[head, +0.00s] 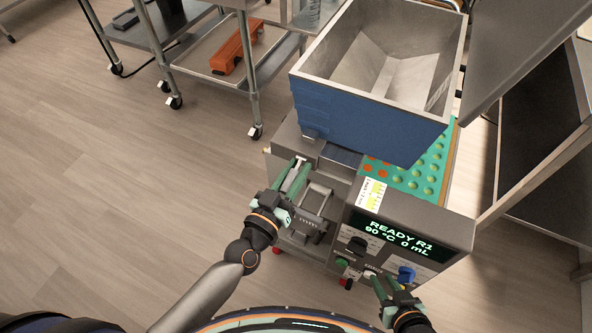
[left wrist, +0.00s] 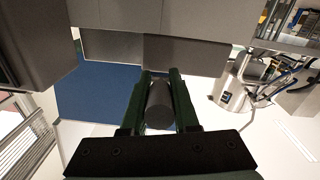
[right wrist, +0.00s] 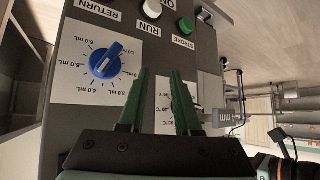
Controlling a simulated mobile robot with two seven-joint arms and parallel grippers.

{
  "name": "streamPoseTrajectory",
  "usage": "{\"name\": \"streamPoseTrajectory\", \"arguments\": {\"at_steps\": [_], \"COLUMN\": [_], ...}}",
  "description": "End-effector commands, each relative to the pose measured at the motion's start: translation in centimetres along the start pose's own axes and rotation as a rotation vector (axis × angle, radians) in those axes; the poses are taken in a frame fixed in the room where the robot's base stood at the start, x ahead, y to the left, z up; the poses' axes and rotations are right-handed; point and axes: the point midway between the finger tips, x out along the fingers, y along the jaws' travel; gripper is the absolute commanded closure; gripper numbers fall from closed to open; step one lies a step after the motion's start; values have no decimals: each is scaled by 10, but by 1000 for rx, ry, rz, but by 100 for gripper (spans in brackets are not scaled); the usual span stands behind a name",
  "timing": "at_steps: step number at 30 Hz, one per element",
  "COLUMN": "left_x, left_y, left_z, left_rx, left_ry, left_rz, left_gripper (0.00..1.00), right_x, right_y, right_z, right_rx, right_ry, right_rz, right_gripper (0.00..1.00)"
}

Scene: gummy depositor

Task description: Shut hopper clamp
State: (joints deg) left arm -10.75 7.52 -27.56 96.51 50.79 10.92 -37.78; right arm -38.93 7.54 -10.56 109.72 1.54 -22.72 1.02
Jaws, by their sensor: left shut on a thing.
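The blue hopper (head: 365,122) with its open grey top stands on the depositor machine (head: 445,232). My left gripper (head: 293,175) is at the machine's left front, below the hopper. In the left wrist view its fingers are shut on a dark cylindrical handle (left wrist: 158,104), which looks like the hopper clamp's handle. The head view does not show clearly how the handle joins the clamp. My right gripper (head: 373,281) is low in front of the control panel. In the right wrist view its fingers (right wrist: 163,78) are apart with nothing between them, near the blue dial (right wrist: 106,60).
The display (head: 400,233) reads READY R1, 90 °C, 0 mL. A teal mold tray (head: 449,149) with green and orange cavities lies under the hopper. A steel cart (head: 197,63) with an orange item stands behind at left. The floor at left is clear.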

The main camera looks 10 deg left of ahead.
Motion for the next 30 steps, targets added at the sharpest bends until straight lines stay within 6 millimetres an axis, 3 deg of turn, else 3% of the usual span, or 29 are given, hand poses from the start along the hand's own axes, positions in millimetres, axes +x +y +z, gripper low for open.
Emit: {"name": "streamPoseTrajectory", "arguments": {"at_steps": [6,18,30], "left_x": [2,5,6], "left_y": [-4,-4,-3], "left_z": [9,13,7], "left_rx": [3,7,8], "left_ry": [90,272,360], "left_rz": [13,49,67], "left_gripper": [100,100,100], "right_x": [25,62,65], "right_y": [-8,-28,-22], "right_z": [25,29,44], "right_rx": [0,-20,-27], "right_ry": [-20,8,0], "right_rz": [-22,-78,-70], "right_gripper": [68,68,68]}}
